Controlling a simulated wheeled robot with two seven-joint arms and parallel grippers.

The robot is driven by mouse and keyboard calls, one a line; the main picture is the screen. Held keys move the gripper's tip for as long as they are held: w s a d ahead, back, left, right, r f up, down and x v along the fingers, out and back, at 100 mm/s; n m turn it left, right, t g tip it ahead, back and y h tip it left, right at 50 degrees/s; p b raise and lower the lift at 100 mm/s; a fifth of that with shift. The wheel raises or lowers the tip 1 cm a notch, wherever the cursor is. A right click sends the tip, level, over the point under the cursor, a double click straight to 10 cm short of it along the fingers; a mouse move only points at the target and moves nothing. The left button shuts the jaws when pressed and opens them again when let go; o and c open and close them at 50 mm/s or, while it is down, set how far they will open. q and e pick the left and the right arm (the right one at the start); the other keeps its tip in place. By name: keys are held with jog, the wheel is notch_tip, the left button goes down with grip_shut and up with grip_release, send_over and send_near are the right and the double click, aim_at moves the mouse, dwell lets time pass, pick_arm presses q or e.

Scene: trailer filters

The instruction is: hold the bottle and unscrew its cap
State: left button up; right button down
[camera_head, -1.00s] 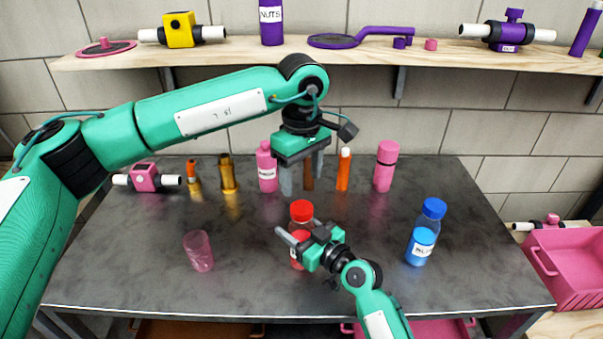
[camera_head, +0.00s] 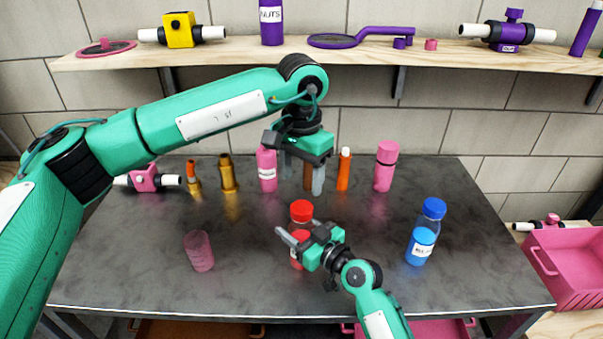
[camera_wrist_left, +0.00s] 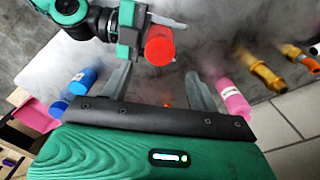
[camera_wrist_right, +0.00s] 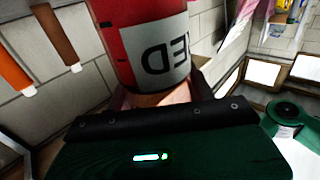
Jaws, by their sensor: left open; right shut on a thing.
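A clear bottle with red contents (camera_head: 297,258) and a red cap (camera_head: 302,210) stands upright on the table. My right gripper (camera_head: 297,243) is shut around its body, below the cap. In the right wrist view the bottle (camera_wrist_right: 120,45) shows red with a white label, between the fingers. My left gripper (camera_head: 302,178) is open and empty, pointing down above and behind the cap. In the left wrist view the red cap (camera_wrist_left: 159,45) lies beyond the open fingertips (camera_wrist_left: 155,68), a little off the middle between them.
A blue-capped bottle (camera_head: 421,245) stands to the right and a pink cup (camera_head: 199,251) to the left. A wooden shelf (camera_head: 250,52) runs above.

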aim_at(301, 207)
pick_arm(q)
jog(key=shift+f+m, duration=0.15)
jog(key=shift+m, duration=0.25)
jog(key=shift+f, duration=0.35)
notch_tip(301, 207, down, 7)
jog(key=c, duration=1)
